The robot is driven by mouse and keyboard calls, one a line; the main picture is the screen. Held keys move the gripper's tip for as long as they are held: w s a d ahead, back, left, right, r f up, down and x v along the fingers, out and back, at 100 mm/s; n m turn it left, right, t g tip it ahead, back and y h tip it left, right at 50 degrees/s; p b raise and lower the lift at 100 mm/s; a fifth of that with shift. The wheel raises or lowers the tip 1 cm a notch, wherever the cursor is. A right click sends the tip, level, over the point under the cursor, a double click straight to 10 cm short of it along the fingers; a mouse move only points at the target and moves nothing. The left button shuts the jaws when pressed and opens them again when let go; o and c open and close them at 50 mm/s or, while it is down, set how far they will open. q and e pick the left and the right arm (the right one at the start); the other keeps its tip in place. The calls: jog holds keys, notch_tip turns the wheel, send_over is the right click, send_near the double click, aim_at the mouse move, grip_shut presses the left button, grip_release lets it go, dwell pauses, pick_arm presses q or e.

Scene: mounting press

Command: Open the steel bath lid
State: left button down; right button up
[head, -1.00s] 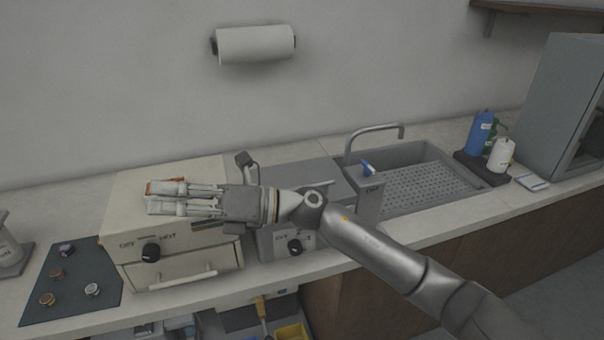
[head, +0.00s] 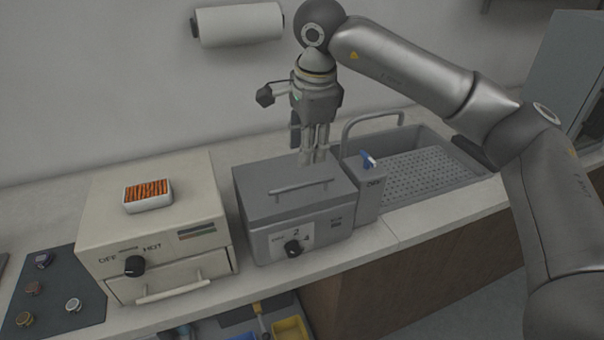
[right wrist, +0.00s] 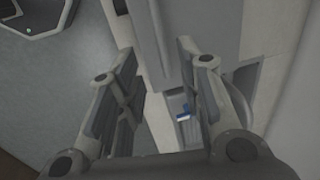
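The steel bath (head: 310,232) is a grey metal box on the counter with a dial on its front. Its lid (head: 262,178) lies flat and closed on top, with a bar handle (head: 301,187) along it. My right gripper (head: 313,160) points down over the back right part of the lid, behind the handle in the head view. Its fingers also show in the right wrist view (right wrist: 158,60), spread apart with nothing clearly held between them. I cannot tell whether the fingertips touch the lid. My left gripper is not in view.
A cream heater (head: 150,215) stands left of the bath, with a white tray of orange-striped contents (head: 148,207) on top. A grey side box with a blue tap lever (head: 367,160) adjoins the bath's right. The sink (head: 425,165) and faucet (head: 372,117) are beyond it.

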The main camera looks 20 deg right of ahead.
aim_at(303, 182)
jog(key=f, duration=0.3)
jog(key=w+f+p, duration=0.1)
jog(key=f, duration=0.2)
jog(key=f+p, duration=0.1)
jog(key=f, duration=0.2)
jog(key=shift+w+a+f, duration=0.1)
jog(key=shift+w+f, duration=0.1)
jog(key=shift+w, duration=0.2)
grip_shut()
